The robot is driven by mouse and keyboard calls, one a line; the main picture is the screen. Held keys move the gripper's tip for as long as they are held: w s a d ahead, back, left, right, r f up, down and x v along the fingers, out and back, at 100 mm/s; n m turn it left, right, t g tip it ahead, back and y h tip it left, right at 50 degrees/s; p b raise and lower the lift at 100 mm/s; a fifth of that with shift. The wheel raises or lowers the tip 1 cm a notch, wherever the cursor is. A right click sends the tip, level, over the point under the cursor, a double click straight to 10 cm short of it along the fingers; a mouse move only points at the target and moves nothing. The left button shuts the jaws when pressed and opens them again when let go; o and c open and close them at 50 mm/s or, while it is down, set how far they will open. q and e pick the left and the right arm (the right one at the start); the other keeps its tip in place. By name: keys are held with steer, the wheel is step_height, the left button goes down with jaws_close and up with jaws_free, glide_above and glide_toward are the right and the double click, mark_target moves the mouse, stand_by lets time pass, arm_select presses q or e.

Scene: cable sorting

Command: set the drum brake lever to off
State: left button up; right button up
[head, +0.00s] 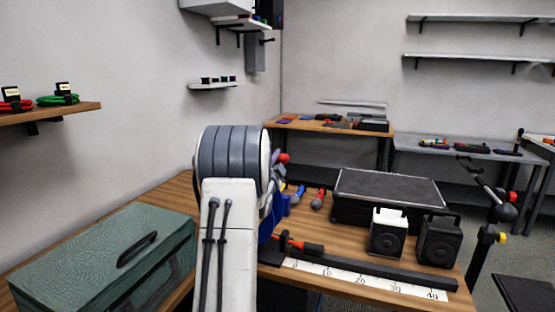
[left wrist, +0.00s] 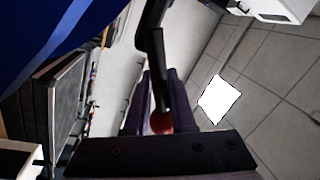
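The brake lever (left wrist: 153,55) is a dark bar with a red knob (left wrist: 162,122) at its end in the left wrist view. The fingers of my left gripper (left wrist: 160,90) lie close along both sides of the lever by the knob and look shut on it. In the head view, a red knob (head: 284,158) shows at the right of my white arm, by my left gripper (head: 279,163). A blue part of the drum stand (head: 275,218) shows below; a large blue surface (left wrist: 50,25) also fills a corner of the wrist view. My arm hides much there. My right gripper is out of view.
A green toolbox (head: 105,255) stands at the left of the wooden table. A black case (head: 385,190), a white speaker-like box (head: 388,232), a black one (head: 438,240) and a ruler strip (head: 365,280) lie to the right. Red and blue tools lie behind the stand.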

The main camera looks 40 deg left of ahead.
arm_select(q)
steer(key=shift+o, duration=0.8)
steer(key=shift+w+d+r, duration=0.15)
steer(key=shift+d+r, duration=0.1)
steer(key=shift+r, duration=0.1)
steer(key=b+v, duration=0.2)
steer(key=v, duration=0.8)
steer(key=shift+s+a+f+b, duration=0.15)
steer(key=shift+s+f+b, duration=0.2)
steer(key=shift+f, duration=0.1)
